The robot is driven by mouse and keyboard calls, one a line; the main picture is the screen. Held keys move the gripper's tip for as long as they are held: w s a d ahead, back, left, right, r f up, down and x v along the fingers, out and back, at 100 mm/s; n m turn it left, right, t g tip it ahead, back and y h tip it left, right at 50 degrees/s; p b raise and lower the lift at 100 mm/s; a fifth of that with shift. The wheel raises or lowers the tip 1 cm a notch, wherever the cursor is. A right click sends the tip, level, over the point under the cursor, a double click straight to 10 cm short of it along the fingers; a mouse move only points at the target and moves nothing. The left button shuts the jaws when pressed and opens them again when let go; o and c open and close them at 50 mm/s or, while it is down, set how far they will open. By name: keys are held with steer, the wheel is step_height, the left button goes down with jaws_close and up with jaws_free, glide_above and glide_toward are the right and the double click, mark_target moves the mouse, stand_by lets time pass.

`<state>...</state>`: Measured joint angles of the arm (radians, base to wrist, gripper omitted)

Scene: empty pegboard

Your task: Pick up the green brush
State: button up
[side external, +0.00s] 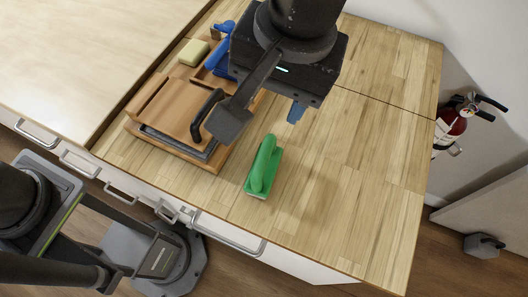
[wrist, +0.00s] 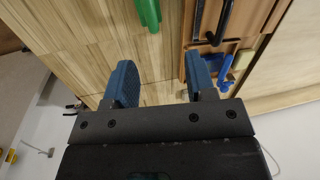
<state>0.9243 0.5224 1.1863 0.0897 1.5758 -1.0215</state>
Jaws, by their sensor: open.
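The green brush (side external: 263,166) lies on the wooden worktop, handle up, to the right of the wooden tray. It also shows in the wrist view (wrist: 148,12), cut off by the top edge. My gripper (wrist: 160,78) is open, with two blue fingers apart and nothing between them. In the side view my gripper (side external: 288,100) hangs above the worktop, behind the brush and a little to its right, not touching it. One blue fingertip shows there; the other finger is hard to make out.
The worktop right of the brush is clear. A fire extinguisher (side external: 450,131) hangs beyond the right edge.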

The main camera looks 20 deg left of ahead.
mark_target(266, 152)
steer(key=f, duration=0.6)
steer(key=s+f, duration=0.1)
steer(key=f, duration=0.2)
steer(key=shift+s+d+f, duration=0.1)
steer(key=shift+d+f, duration=0.05)
steer(key=shift+f, duration=0.1)
steer(key=shift+w+a+f, duration=0.1)
steer(key=shift+a+f, duration=0.1)
steer(key=shift+f, duration=0.65)
steer(key=shift+w+a+f, duration=0.1)
steer(key=shift+a+f, duration=0.05)
steer(key=shift+f, duration=0.7)
steer(key=shift+w+a+f, duration=0.1)
steer(key=shift+a+f, duration=0.1)
steer(key=shift+f, duration=0.65)
steer(key=shift+c, duration=0.5)
jaws_close()
